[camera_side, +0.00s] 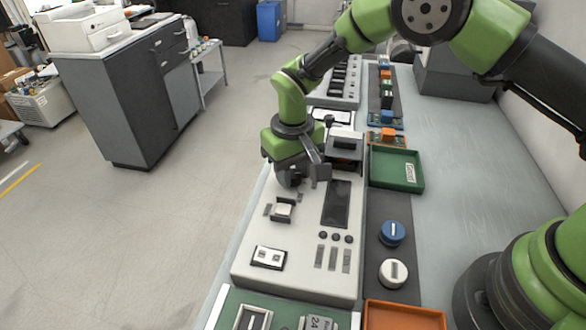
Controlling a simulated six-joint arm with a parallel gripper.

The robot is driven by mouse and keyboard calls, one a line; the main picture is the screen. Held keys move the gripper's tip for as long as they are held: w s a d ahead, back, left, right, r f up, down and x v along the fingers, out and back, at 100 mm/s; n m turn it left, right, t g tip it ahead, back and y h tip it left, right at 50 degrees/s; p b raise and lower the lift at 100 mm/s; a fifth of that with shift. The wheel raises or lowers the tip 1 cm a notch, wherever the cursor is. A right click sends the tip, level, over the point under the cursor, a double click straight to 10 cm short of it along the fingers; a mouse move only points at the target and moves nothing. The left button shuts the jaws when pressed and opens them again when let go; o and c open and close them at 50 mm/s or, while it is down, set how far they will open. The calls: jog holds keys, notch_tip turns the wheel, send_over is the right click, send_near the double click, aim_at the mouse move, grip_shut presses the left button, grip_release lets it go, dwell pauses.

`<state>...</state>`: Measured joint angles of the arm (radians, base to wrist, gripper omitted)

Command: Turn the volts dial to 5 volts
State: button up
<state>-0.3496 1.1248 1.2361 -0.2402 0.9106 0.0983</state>
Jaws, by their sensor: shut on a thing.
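My gripper (300,177) points down at the upper left part of a light control panel (290,235). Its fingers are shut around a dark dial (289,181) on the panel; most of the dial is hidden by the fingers. I cannot read any volts marking or the dial's setting from this view. A dark display (336,204) lies just right of and below the gripper and shows no readable number.
A white switch (283,210), small dark knobs (336,237) and a socket (268,257) sit on the panel. To the right are a blue knob (392,233), a white knob (393,272) and a green tray (396,170). The grey tabletop (470,160) farther right is mostly clear.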

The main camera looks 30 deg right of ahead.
aim_at(293, 173)
jog(key=n, duration=0.4)
jog(key=shift+n, duration=2.3)
jog(key=o, duration=0.9)
jog(key=shift+r, duration=0.1)
notch_tip(293, 173, up, 10)
jog(key=shift+f, duration=0.1)
